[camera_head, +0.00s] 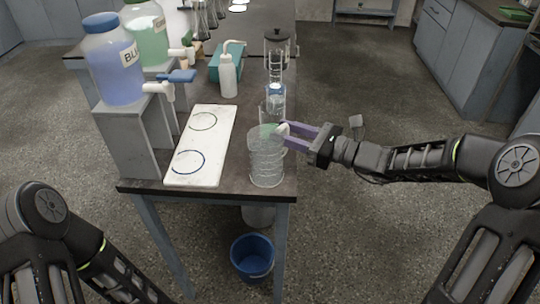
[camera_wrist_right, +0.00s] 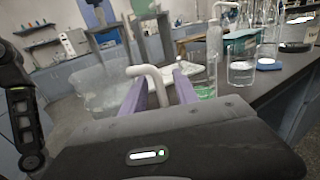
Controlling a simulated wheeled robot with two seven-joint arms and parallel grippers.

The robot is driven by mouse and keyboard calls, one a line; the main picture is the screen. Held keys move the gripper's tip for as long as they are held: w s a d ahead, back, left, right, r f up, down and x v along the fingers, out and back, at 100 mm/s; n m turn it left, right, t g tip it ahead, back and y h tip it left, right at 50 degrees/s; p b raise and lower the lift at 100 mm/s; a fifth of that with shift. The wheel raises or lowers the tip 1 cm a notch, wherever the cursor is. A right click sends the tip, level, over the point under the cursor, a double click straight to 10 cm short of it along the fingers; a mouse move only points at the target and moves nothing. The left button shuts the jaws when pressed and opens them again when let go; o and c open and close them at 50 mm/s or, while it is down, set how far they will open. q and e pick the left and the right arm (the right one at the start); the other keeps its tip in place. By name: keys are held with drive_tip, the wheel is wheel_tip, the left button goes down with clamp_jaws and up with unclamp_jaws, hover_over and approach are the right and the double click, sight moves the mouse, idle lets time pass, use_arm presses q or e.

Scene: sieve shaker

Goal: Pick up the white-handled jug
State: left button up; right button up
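The white-handled jug (camera_head: 266,168) is a clear, ridged vessel standing upright near the front right corner of the bench. Its white handle (camera_head: 283,129) faces right, toward my right gripper (camera_head: 286,136). That gripper is open, its two purple fingers apart at the handle. In the right wrist view the handle (camera_wrist_right: 150,76) shows between the spread fingers (camera_wrist_right: 160,88), with the clear jug (camera_wrist_right: 95,92) beyond to the left. I cannot tell whether either finger touches the handle. Only part of my left arm shows at lower left; its gripper is out of view.
A white board (camera_head: 207,145) with two ring marks lies left of the jug. Blue (camera_head: 115,68) and green (camera_head: 148,38) dispensers stand on grey stands. A wash bottle (camera_head: 228,75) and glassware (camera_head: 275,100) stand behind. A blue bucket (camera_head: 252,258) is on the floor.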

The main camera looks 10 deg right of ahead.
drive_tip(key=shift+c, duration=0.3)
clamp_jaws()
idle(0.3)
drive_tip(key=shift+r, duration=0.1)
idle(0.9)
